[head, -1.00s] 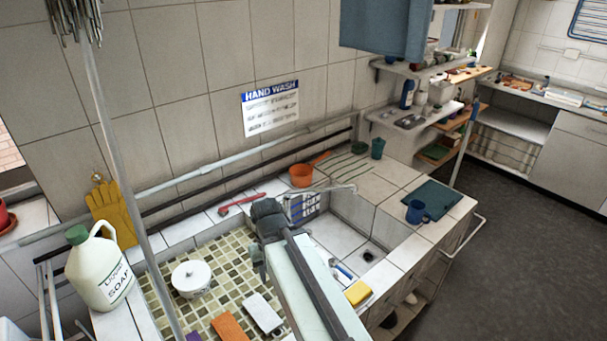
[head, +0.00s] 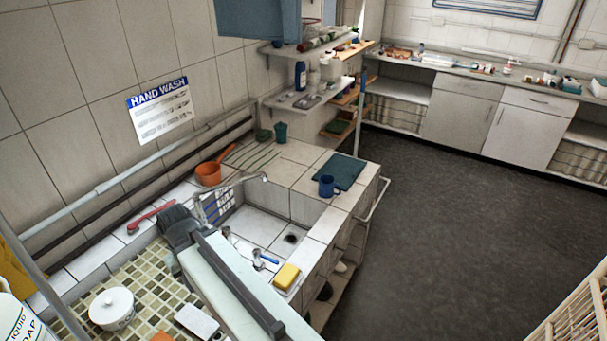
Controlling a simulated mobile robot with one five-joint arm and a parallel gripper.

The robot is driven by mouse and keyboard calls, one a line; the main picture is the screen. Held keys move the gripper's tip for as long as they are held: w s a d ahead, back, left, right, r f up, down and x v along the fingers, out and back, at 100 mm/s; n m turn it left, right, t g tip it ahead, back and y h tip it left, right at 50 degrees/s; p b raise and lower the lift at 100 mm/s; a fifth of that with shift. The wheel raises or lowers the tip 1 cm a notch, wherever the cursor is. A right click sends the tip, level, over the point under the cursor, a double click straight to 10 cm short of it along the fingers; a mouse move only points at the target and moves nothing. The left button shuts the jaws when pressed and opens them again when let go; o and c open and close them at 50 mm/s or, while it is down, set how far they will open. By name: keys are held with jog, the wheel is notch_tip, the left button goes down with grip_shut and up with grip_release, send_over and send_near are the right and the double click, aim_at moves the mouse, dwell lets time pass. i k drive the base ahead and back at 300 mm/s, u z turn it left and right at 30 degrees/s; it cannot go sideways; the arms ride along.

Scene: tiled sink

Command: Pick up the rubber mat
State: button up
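A flat dark teal mat (head: 342,170), which looks like the rubber mat, lies on the tiled counter beyond the sink, close to the counter's right edge. A blue mug (head: 328,186) stands at its near edge; I cannot tell whether the mug touches or overlaps it. My gripper (head: 180,228) is at the end of my arm, in the lower left, on the near side of the sink and well apart from the mat. Its fingers are dark and seen from behind, so I cannot see whether they are open or shut.
The sink basin (head: 262,226) lies between my gripper and the mat, with a tap (head: 240,184) over it. An orange pot (head: 209,174) and a yellow sponge (head: 287,276) sit at its edges. A rail (head: 374,205) runs along the counter's right side. Dark floor (head: 430,230) is open beyond.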

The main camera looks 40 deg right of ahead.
aim_at(345, 169)
jog(key=k, duration=0.5)
jog(key=z, duration=2.6)
jog(key=k, duration=0.75)
jog(key=u, duration=1)
jog(key=i, duration=1)
jog(key=z, duration=0.65)
